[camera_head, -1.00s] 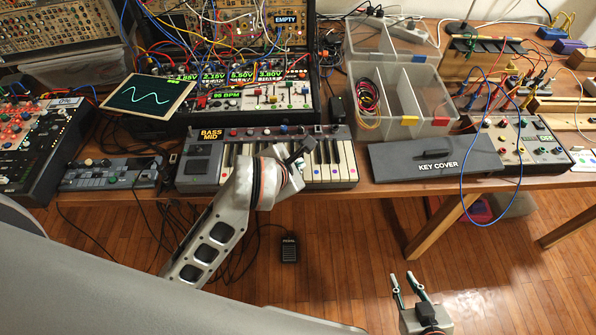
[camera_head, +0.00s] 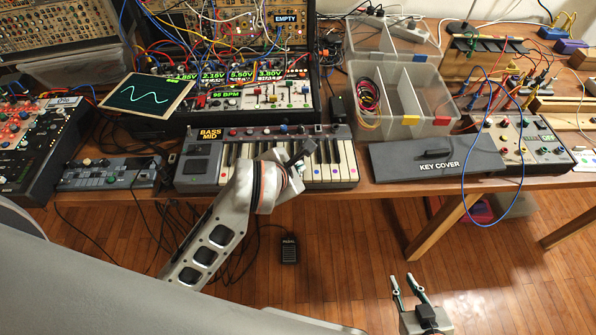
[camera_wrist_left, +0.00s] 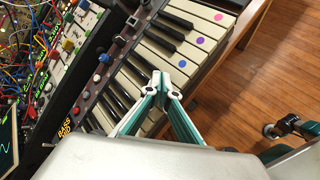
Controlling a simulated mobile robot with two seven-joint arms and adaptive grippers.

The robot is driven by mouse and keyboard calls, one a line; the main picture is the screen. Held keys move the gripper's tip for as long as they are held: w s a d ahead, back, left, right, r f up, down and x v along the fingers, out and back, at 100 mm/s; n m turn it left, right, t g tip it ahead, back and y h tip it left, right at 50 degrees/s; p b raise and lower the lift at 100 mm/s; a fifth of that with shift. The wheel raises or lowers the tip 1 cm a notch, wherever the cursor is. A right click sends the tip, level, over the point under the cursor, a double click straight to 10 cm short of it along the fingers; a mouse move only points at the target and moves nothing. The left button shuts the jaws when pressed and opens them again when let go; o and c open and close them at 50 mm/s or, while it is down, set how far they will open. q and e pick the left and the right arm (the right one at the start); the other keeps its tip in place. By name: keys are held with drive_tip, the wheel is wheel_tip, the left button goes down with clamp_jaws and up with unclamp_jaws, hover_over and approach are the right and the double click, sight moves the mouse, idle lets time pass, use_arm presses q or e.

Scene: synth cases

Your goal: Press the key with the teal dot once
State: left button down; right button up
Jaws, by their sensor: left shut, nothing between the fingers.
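The small keyboard (camera_head: 347,174) lies at the table's front edge, its white keys toward me. In the left wrist view the keyboard's keys (camera_wrist_left: 205,12) run diagonally, with blue (camera_wrist_left: 182,63), purple (camera_wrist_left: 200,40) and magenta (camera_wrist_left: 222,14) dots on some keys. I cannot make out a teal dot in either view; my left arm and gripper hide part of the keys. My left gripper (camera_head: 306,148) is shut and empty over the keys; its fingertips (camera_wrist_left: 160,80) meet above them, contact unclear. My right gripper (camera_head: 403,277) is open and empty, low over the floor in front of the table.
A dark key cover (camera_head: 435,158) lies right of the keyboard. A synthesizer rack with cables (camera_head: 262,97) stands behind it, and a grey device (camera_head: 108,174) is to its left. Clear bins (camera_head: 405,95) stand behind the cover. A pedal (camera_head: 289,250) is on the floor.

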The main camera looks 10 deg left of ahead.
use_arm(q)
drive_tip(key=shift+f+b, duration=0.3)
drive_tip(key=shift+f, duration=0.15)
idle(0.3)
drive_tip(key=shift+r, duration=0.15)
drive_tip(key=shift+r+p, duration=0.9)
drive_tip(key=shift+r+p, duration=0.6)
drive_tip(key=shift+r, duration=0.15)
wheel_tip(320, 180, up, 4)
drive_tip(key=p, duration=0.3)
drive_tip(key=shift+f, duration=0.3)
